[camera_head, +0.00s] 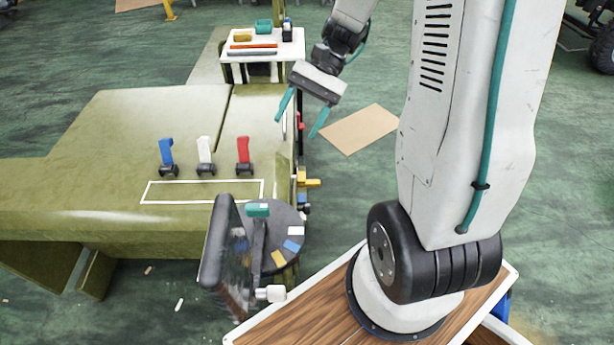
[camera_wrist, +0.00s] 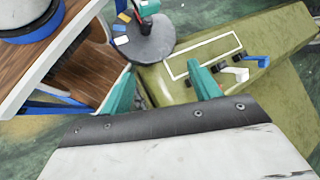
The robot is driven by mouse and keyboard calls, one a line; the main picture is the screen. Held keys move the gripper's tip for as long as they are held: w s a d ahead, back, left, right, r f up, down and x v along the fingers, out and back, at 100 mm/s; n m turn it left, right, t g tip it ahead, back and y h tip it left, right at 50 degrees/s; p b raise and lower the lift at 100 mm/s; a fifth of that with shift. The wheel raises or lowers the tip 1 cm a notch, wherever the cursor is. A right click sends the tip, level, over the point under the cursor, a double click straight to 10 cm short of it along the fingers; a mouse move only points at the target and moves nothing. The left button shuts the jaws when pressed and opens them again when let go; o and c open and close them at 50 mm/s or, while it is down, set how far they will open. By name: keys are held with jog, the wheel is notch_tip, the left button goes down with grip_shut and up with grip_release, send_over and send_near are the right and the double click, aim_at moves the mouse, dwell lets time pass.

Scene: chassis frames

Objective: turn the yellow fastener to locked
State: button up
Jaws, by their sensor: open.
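The yellow fastener (camera_head: 307,181) sits on the right side of the olive-green chassis (camera_head: 115,125) in the head view, and its handle sticks out to the right. A red piece (camera_head: 300,122) is farther back on that side, and a blue piece (camera_head: 304,211) is nearer. My gripper (camera_head: 297,128) is open and empty, above and behind the yellow fastener in the picture. Its teal fingers point down and stand apart in the wrist view (camera_wrist: 162,72). I cannot make out the yellow fastener in the wrist view.
Blue (camera_head: 167,151), white (camera_head: 204,149) and red (camera_head: 243,150) handles stand on the chassis. A round dark stand (camera_head: 286,222) with coloured tags and a dark screen (camera_head: 218,243) are in front. A white table (camera_head: 290,50) holds trays behind.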

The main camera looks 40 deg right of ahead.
jog(key=w+d+f+m+t+y, duration=0.25)
jog(key=w+d+f+m, duration=0.2)
jog(key=f, duration=0.35)
jog(key=m+t+y, duration=0.3)
jog(key=m+t, duration=0.8)
jog(key=m, duration=0.1)
send_near(299, 178)
jog(key=x, duration=0.7)
jog(key=shift+w, duration=0.45)
jog(key=shift+f+g, duration=0.15)
jog(key=shift+g, duration=0.1)
jog(key=c, duration=1)
